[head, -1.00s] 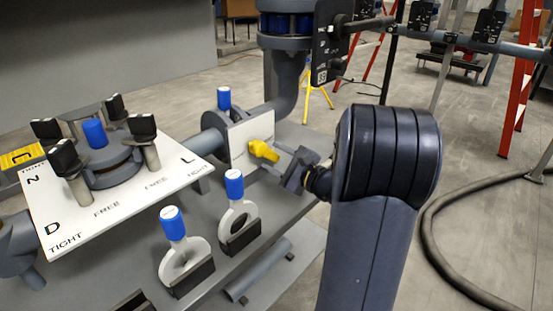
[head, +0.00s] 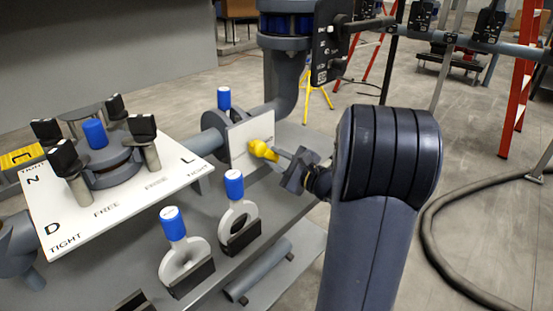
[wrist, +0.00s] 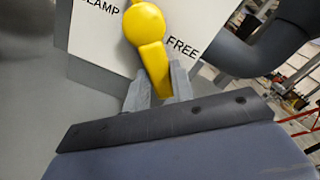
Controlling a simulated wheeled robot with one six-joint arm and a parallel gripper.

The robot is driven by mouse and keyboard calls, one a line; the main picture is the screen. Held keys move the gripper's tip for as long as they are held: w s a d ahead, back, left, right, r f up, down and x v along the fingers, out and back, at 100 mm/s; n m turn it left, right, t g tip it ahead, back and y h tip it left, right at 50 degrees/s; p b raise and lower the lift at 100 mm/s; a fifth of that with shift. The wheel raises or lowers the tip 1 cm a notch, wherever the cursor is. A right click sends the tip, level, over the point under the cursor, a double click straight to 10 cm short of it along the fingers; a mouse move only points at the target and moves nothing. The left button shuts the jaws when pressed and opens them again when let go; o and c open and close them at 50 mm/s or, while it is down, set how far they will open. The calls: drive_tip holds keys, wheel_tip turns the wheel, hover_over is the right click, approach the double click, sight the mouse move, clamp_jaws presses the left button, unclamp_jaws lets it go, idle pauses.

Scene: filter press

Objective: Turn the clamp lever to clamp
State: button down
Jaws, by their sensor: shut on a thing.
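The yellow clamp lever (head: 262,149) is mounted on an upright white plate (head: 239,146) beside the grey pipe. In the wrist view the lever (wrist: 148,38) has a round hub at the top and an arm running down and slightly right. The word CLAMP is at the hub's upper left and FREE is just right of the arm. The lever arm lies between the labels, closer to FREE. My gripper (wrist: 158,88) is shut on the lever's arm, one grey finger on each side. In the head view my gripper (head: 281,152) reaches the lever from the right.
Left of the plate, a white panel (head: 60,208) carries black-topped knobs and a blue cap. Two ring handles with blue tops (head: 172,223) stand on the grey bench in front. A grey vertical pipe (head: 287,78) and black box (head: 330,40) rise behind the plate.

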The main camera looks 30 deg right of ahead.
drive_tip(key=shift+a, duration=0.1)
drive_tip(key=m, duration=0.1)
drive_tip(key=a+m+p, duration=0.1)
drive_tip(key=m, duration=0.1)
drive_tip(key=f+m, duration=0.1)
drive_tip(key=shift+s+a+m, duration=0.3)
drive_tip(key=shift+m, duration=0.1)
drive_tip(key=m+p, duration=0.1)
drive_tip(key=a+m, duration=0.1)
drive_tip(key=m, duration=0.1)
drive_tip(key=m+p, duration=0.1)
drive_tip(key=shift+s+a+f+p, duration=0.1)
drive_tip(key=shift+s+a+p, duration=0.25)
drive_tip(key=shift+a, duration=0.05)
drive_tip(key=m+p, duration=0.1)
drive_tip(key=a+m+p, duration=0.1)
drive_tip(key=m, duration=0.1)
drive_tip(key=m+p, duration=0.1)
drive_tip(key=m, duration=0.1)
drive_tip(key=shift+s+a+r, duration=0.3)
drive_tip(key=shift+a, duration=0.1)
drive_tip(key=shift+s+a+r+m+p, duration=0.2)
drive_tip(key=shift+a+m+p, duration=0.15)
drive_tip(key=shift+m+p, duration=0.65)
drive_tip(key=shift+s+a+r+m+p, duration=0.15)
drive_tip(key=shift+a+m+p, duration=0.2)
drive_tip(key=shift+m+p, duration=0.6)
drive_tip(key=shift+m, duration=0.25)
drive_tip(key=c, duration=1.2)
unclamp_jaws()
